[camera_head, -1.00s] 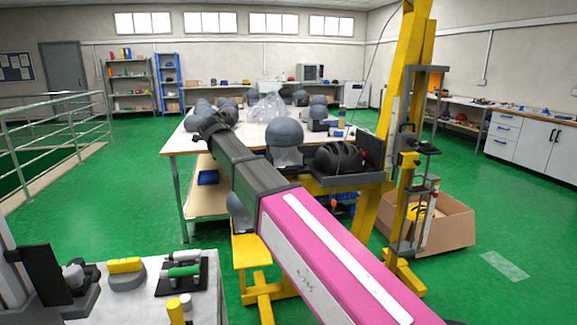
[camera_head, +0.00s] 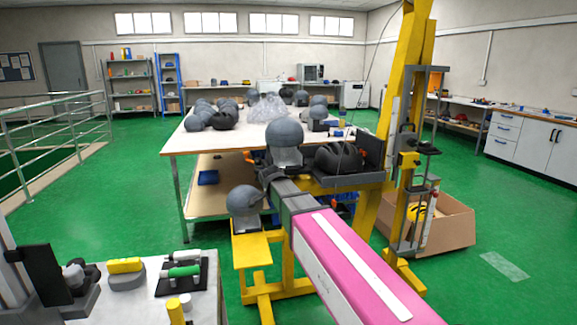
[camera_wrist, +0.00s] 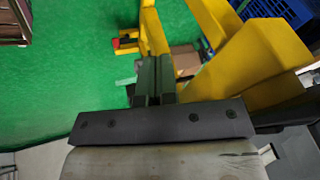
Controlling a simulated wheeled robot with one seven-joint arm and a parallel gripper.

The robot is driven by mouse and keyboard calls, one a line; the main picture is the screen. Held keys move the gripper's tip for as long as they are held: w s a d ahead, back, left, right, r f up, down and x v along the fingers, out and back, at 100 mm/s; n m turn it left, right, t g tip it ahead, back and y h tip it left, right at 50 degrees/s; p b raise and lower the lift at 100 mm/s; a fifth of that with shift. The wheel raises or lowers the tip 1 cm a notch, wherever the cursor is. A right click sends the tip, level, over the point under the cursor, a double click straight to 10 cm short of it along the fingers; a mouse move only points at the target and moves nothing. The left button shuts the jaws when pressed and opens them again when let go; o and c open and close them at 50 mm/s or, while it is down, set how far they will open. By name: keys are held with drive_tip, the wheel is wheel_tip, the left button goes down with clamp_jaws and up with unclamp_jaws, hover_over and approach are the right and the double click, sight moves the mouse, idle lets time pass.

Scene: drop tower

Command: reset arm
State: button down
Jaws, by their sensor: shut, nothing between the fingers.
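My arm (camera_head: 345,265), pink and grey, reaches from the lower right toward the yellow drop tower (camera_head: 400,90). My gripper (camera_wrist: 155,82) shows in the wrist view with its two dark fingers together and nothing between them. It is over green floor beside the tower's yellow frame (camera_wrist: 235,62). In the head view my gripper cannot be made out clearly. A grey headform (camera_head: 284,135) stands on the tower's platform, with a black helmet (camera_head: 338,158) to its right. Another grey ball-shaped headform (camera_head: 243,201) is lower, left of my arm.
A white table (camera_head: 190,143) behind holds several grey headforms and a clear plastic bag (camera_head: 268,108). A cardboard box (camera_head: 452,230) stands right of the tower. A bench (camera_head: 150,300) with small tools is at lower left. Green floor is open at left and right.

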drive_tip(key=s+d+f+n+g+y, duration=0.1)
drive_tip(key=s+d+f+n+g, duration=0.3)
drive_tip(key=s+d+f+n, duration=0.7)
drive_tip(key=s+d+f, duration=0.9)
drive_tip(key=d, duration=0.2)
drive_tip(key=shift+s+d+g+y, duration=0.25)
drive_tip(key=shift+g+y, duration=0.15)
